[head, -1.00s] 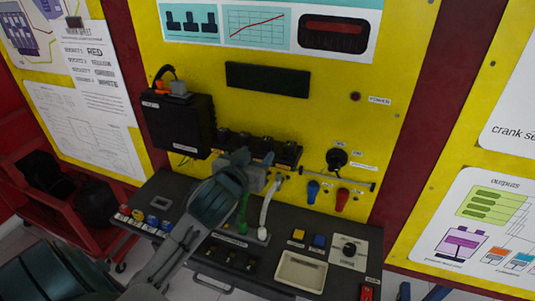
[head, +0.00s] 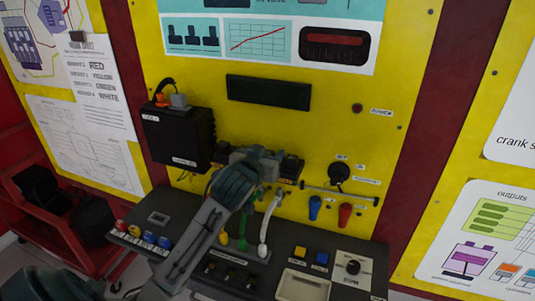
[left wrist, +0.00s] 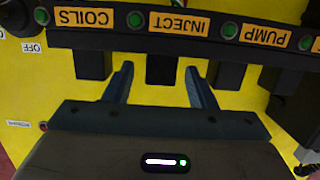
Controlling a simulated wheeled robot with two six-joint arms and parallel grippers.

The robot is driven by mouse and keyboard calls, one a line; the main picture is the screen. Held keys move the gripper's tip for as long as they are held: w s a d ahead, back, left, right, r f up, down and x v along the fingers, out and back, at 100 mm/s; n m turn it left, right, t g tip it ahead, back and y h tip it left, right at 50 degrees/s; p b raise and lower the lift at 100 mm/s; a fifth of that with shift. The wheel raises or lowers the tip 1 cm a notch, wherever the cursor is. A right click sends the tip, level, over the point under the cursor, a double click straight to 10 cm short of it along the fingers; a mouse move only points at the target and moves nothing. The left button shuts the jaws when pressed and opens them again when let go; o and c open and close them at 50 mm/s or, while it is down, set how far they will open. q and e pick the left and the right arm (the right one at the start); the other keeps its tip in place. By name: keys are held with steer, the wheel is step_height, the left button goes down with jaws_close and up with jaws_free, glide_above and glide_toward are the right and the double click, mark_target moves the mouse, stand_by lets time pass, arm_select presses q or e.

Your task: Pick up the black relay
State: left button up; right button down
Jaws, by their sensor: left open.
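Several black relays hang in a row under a dark strip (left wrist: 190,38) on the yellow panel, with labels COILS, INJECT and PUMP upside down in the left wrist view. One black relay (left wrist: 162,70) hangs below the INJECT label, between my two fingers as seen there. My left gripper (left wrist: 160,76) is open, with a finger to each side of that relay and visible gaps. I cannot tell whether the fingertips reach its depth. In the head view my left gripper (head: 255,158) covers the middle of the row; a relay (head: 290,166) shows to its right. My right gripper is not in view.
A black box (head: 178,138) is mounted left of the row. Below is a dark console (head: 225,272) with buttons, a cream tray (head: 302,287) and a knob (head: 352,267). Upright green and white levers (head: 268,222) stand close to my left arm.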

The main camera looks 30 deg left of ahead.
arm_select(q)
steer(key=shift+w+a+f, duration=0.1)
steer(key=shift+w+f, duration=0.05)
steer(key=shift+w, duration=0.3)
steer(key=shift+s, duration=0.1)
steer(key=c, duration=1.1)
steer(key=shift+o, duration=0.2)
